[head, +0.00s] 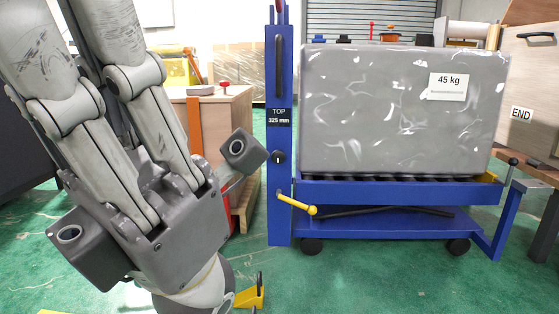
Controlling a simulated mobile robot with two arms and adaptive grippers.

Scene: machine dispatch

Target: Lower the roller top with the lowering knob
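A blue roller cart stands in the middle and right of the head view. Its roller top (400,190) is a blue frame with dark rollers, mostly covered by a grey marbled block (400,110) labelled 45 kg. The blue post (279,210) on its left carries a sign (279,116) reading TOP 325 mm. Below the sign is a round black knob (278,157) with a light mark. My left gripper (130,150) looms large at the left, close to the camera, apart from the knob. Its fingertips are not clearly visible. My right gripper is not in view.
A yellow lever (298,205) sticks out low on the post. A wooden box (225,115) stands behind my gripper. At the right is a wooden panel with an END sign (521,113) and a black-ball lever (512,161). Green floor (380,280) is open in front of the cart.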

